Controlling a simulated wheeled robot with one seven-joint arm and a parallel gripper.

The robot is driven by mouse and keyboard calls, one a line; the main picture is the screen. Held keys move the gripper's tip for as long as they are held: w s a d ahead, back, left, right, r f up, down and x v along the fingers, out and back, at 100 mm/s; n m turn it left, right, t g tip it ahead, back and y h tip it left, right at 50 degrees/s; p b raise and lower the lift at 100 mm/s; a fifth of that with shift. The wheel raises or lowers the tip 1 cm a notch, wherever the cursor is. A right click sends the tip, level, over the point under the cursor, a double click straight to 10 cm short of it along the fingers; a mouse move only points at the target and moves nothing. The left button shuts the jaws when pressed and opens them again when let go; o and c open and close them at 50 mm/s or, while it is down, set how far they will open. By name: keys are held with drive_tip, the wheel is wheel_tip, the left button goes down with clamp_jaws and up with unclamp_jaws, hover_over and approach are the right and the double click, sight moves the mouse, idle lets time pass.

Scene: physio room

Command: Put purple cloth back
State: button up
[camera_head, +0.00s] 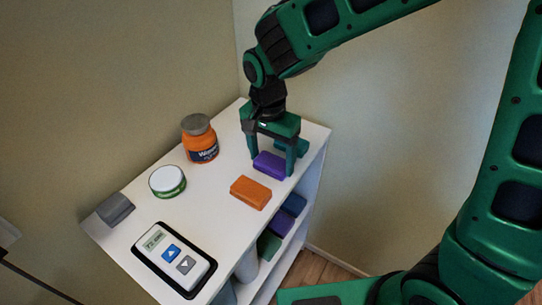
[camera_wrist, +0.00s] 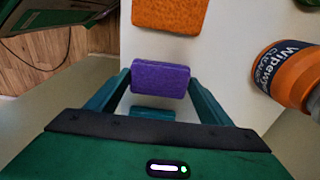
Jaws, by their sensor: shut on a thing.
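The purple cloth (camera_head: 269,165) is a small folded block at the right part of the white shelf top (camera_head: 222,180). My gripper (camera_head: 272,163) points down over it, with a finger on each side, shut on the cloth. In the wrist view the purple cloth (camera_wrist: 160,79) sits between the two fingertips (camera_wrist: 160,84). I cannot tell whether the cloth still touches the top. An orange cloth (camera_head: 251,192) lies in front of it, and a teal cloth (camera_head: 291,147) lies behind it, partly hidden by my gripper.
An orange wipes bottle (camera_head: 200,140), a white-green jar (camera_head: 167,181), a grey block (camera_head: 115,209) and a control unit (camera_head: 174,260) stand on the top. The lower shelf holds a purple cloth (camera_head: 280,222), a blue cloth (camera_head: 294,204) and a green cloth (camera_head: 269,245).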

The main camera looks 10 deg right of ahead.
sight(270, 163)
drive_tip(key=o, duration=1)
drive_tip(key=shift+f, duration=0.1)
wheel_tip(270, 163, up, 12)
drive_tip(key=shift+s+a, duration=0.25)
drive_tip(key=shift+s, duration=0.05)
